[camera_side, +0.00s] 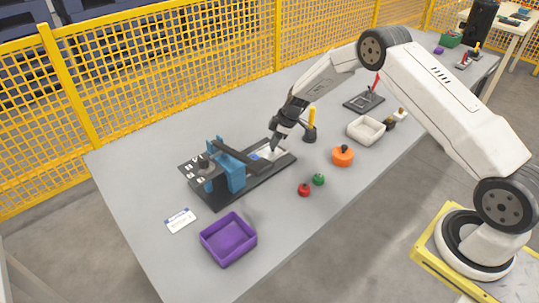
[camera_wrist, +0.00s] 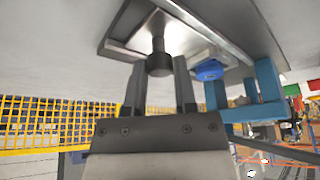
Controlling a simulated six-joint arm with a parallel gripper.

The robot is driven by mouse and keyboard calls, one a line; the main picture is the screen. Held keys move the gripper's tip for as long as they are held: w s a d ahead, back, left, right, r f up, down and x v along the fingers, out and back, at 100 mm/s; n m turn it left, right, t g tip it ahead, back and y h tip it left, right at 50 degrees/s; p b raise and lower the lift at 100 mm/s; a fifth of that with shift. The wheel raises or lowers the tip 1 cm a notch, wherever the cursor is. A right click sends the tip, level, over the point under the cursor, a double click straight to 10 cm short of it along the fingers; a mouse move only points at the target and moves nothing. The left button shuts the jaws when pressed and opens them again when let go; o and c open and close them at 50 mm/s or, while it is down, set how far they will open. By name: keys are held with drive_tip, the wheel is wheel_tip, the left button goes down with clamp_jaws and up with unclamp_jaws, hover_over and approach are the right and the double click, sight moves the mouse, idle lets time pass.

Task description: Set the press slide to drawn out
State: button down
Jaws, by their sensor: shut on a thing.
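The press has a blue frame (camera_side: 232,170) on a long dark base (camera_side: 285,163) at the left of the table. Its slide (camera_side: 268,154), a pale metal plate, shows on the base to the right of the frame. A blue round piece (camera_wrist: 208,72) is on the slide side of the frame in the wrist view. My gripper (camera_side: 273,146) reaches down to the slide's outer end. In the wrist view my gripper (camera_wrist: 160,76) is shut on the slide's dark round knob (camera_wrist: 159,61). The knob is mostly hidden in the side view.
A purple tray (camera_side: 229,239) and a white label card (camera_side: 180,220) lie near the press. A yellow-handled tool (camera_side: 311,122) stands close to my gripper.

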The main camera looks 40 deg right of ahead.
drive_tip(key=shift+d, duration=0.35)
drive_tip(key=c, duration=0.6)
unclamp_jaws()
drive_tip(key=shift+o, duration=0.9)
drive_tip(key=shift+a, duration=0.1)
drive_tip(key=shift+r, duration=0.15)
drive_tip(key=v, duration=0.7)
drive_tip(key=shift+r, duration=0.25)
drive_tip(key=shift+s, duration=0.1)
drive_tip(key=shift+r, duration=0.1)
